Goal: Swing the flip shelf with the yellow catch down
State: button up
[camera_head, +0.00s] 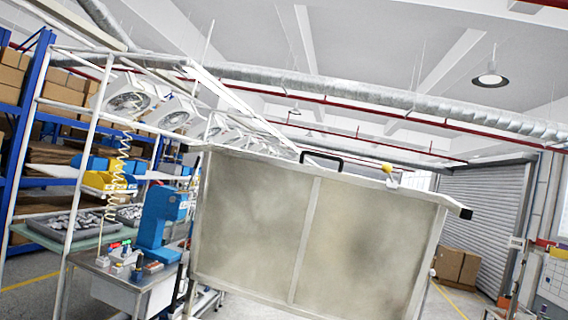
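The flip shelf (255,225) is a large beige-grey panel in a pale metal frame with a middle bar. It fills the centre and stands steeply up, facing me, its top edge sloping down to the right. The yellow catch (387,168) is a small yellow knob on the top edge, farther right. The shelf's lower edge is partly cut off by the picture. My gripper does not show, so its opening and its place relative to the handle cannot be seen.
Blue racks with boxes stand behind. Cardboard boxes (457,266) and a shutter door (485,215) are at the back right.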

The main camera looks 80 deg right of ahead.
aim_at(310, 241)
jog(key=i+z, duration=0.6)
jog(key=z, duration=0.25)
jog(key=i+j+z, duration=0.1)
jog(key=i+z, duration=0.15)
jog(key=z, duration=0.15)
